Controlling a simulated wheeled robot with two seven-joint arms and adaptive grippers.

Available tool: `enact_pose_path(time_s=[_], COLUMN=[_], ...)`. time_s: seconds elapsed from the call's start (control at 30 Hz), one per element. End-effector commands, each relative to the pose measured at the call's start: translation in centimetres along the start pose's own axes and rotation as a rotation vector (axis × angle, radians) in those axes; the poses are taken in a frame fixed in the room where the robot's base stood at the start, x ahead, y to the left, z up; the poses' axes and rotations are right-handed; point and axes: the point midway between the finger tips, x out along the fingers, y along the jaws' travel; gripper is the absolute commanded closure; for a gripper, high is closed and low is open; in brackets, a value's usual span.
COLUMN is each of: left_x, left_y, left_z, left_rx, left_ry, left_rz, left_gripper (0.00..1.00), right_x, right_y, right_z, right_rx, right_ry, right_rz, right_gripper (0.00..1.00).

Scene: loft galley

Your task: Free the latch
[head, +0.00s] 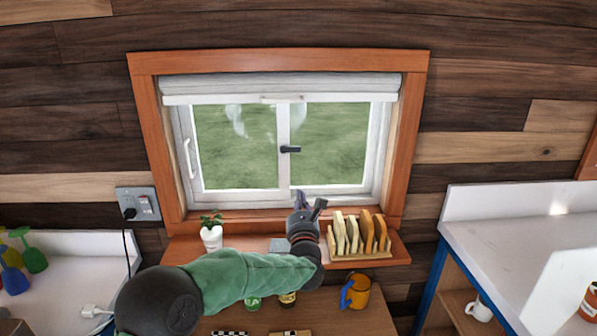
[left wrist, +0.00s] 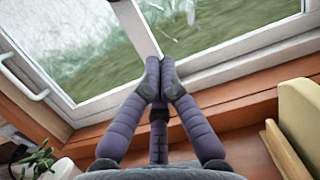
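The latch (head: 290,149) is a small black handle lying roughly level on the middle stile of the white-framed window (head: 235,145). My left gripper (head: 308,199) is below the latch and slightly right of it, near the bottom of the window and over the sill. Its fingers stand apart in a V in the head view, with nothing between them. In the left wrist view, two purple fingertips of the left gripper (left wrist: 158,82) lie side by side in front of the lower frame, and a third finger is lower. The latch is not clear there. My right gripper is out of view.
A potted plant (head: 211,238) stands on the sill left of my gripper. A wooden rack of slices (head: 360,238) stands close on its right. An orange mug (head: 358,291) is below. A rolled blind (head: 280,85) hangs above. The space before the glass is clear.

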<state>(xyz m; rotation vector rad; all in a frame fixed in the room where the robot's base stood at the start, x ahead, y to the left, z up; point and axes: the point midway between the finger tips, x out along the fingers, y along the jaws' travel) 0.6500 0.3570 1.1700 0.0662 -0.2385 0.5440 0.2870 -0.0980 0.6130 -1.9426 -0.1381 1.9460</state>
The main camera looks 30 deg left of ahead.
Motion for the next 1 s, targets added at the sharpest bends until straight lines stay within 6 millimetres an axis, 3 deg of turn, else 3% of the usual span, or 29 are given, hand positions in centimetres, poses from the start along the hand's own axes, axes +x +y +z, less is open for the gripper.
enact_pose_path(time_s=[0.17, 0.63, 0.8, 1.0], left_x=[1.8, 9.9, 10.4, 10.8], left_y=[0.0, 0.0, 0.0, 0.0], left_z=[-0.1, -0.1, 2.5, 3.7], left_rx=[0.000, 0.001, -0.001, 0.000], left_ry=[-0.001, 0.000, -0.004, -0.001], left_rz=[0.002, 0.001, 0.000, -0.001], left_gripper=[1.00, 1.00, 1.00, 1.00], right_x=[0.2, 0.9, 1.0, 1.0], right_y=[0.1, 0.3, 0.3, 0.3], right_z=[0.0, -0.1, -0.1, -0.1], right_rx=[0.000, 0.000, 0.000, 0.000], right_ry=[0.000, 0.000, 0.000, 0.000], right_rz=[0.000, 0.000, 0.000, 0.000], right_gripper=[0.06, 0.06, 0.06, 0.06])
